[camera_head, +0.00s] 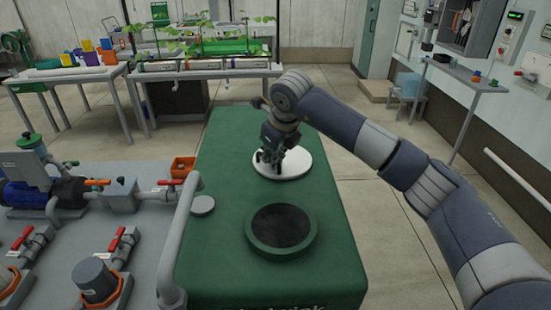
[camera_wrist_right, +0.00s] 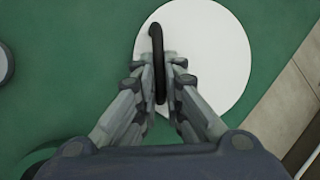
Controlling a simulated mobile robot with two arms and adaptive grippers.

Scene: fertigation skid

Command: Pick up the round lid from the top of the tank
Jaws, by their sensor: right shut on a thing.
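The round white lid (camera_head: 297,166) lies on the green tank top (camera_head: 225,150), behind the tank's round dark opening (camera_head: 281,226). In the right wrist view the lid (camera_wrist_right: 220,60) shows as a white disc with a black bar handle (camera_wrist_right: 157,45) across it. My right gripper (camera_head: 268,160) is over the left part of the lid. In the right wrist view its fingers (camera_wrist_right: 162,88) are closed on the handle from both sides. I cannot tell whether the lid is clear of the tank top. My left gripper is not in view.
A grey pipe (camera_head: 180,235) rises along the tank's left edge, beside a pump skid with red-handled valves (camera_head: 115,240). A small grey cap (camera_head: 203,205) is on the tank's left side. Plant benches (camera_head: 205,68) stand behind. Floor is open to the right.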

